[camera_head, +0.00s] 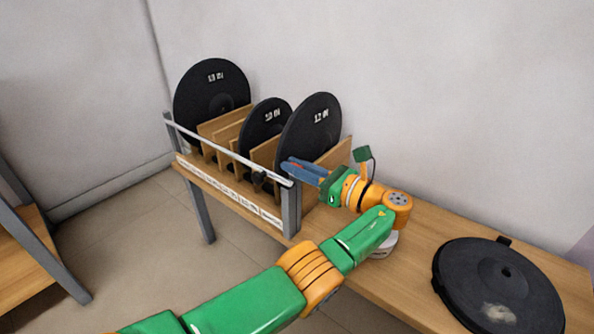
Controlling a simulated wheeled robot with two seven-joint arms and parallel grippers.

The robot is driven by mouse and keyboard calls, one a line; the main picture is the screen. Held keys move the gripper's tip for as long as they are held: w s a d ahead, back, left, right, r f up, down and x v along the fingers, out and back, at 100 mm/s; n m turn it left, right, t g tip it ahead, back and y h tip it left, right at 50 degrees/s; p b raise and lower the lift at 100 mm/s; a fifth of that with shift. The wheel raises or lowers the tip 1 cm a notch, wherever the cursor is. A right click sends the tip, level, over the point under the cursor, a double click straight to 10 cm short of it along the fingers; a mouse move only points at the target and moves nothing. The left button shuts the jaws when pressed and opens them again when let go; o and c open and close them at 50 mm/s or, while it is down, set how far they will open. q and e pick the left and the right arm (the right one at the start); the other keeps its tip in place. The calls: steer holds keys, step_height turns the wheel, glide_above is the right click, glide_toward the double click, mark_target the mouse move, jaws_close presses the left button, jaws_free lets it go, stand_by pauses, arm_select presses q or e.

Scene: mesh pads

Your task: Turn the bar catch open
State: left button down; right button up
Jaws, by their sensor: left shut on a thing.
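A pale metal bar (222,148) runs along the front of a wooden rack of black discs, from its left post to its right post. My right gripper is not in view.
Large black discs (201,98) stand upright between wooden dividers (226,121). The right disc (303,133) is just behind my left fingers. A round black pad (478,292) lies on the wooden table (410,301) at right. A grey post (291,212) stands below my gripper.

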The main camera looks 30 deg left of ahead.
arm_select(q)
steer(key=shift+r, duration=0.15)
steer(key=c, duration=0.9)
jaws_free()
steer(key=shift+a, duration=0.1)
